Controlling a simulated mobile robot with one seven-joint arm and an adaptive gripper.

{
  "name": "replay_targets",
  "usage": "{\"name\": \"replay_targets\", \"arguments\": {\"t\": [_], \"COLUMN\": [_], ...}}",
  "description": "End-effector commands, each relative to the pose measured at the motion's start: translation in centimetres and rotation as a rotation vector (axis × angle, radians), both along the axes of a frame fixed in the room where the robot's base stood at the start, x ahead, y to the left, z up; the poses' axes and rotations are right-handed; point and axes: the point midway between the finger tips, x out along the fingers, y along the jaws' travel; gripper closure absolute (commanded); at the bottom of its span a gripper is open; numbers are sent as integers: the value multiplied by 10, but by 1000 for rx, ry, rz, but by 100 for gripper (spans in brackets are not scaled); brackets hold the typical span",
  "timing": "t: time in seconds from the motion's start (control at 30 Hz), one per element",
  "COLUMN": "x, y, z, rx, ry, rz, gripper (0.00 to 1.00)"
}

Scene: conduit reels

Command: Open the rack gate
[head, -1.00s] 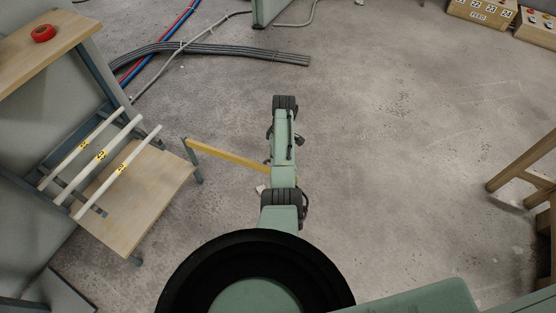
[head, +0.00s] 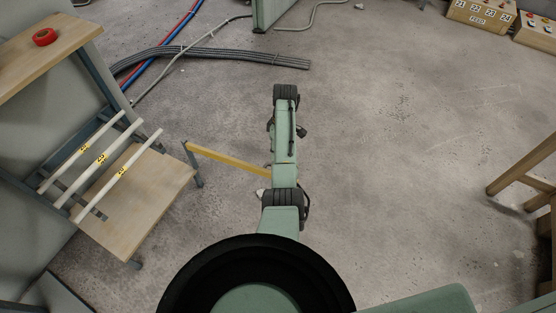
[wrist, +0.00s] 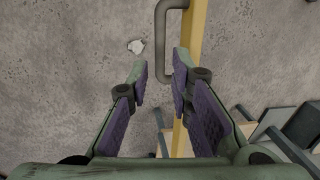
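The rack gate is a yellow bar (head: 225,156) running from a grey post at the rack's (head: 140,215) right corner to my arm, which hides its far end. In the wrist view the yellow bar (wrist: 193,40) runs lengthwise, with a grey U-shaped handle (wrist: 162,40) on its left side. My gripper (wrist: 160,68) is open and empty, and its purple-padded fingers straddle the line of the handle. The right fingertip overlaps the handle's lower end; I cannot tell whether they touch. In the head view my gripper is hidden by my arm.
Several white conduits (head: 101,159) with yellow labels lie across the rack. A bench with a red tape roll (head: 45,37) is at upper left. Cables (head: 215,49) lie on the floor behind. A wooden stand (head: 530,180) is at right; the floor between is clear.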

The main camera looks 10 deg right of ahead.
Motion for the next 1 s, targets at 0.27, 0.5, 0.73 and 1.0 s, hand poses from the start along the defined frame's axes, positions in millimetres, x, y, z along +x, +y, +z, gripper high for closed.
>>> {"name": "replay_targets", "arguments": {"t": [0.27, 0.5, 0.73, 1.0], "x": [9, 11, 11, 12], "y": [-6, -7, -7, -6], "z": [52, 66, 66, 67], "rx": [0, 1, 1, -1], "ry": [-2, 0, 1, -4], "rz": [0, 0, 1, 2], "gripper": [80, 80, 80, 80]}}
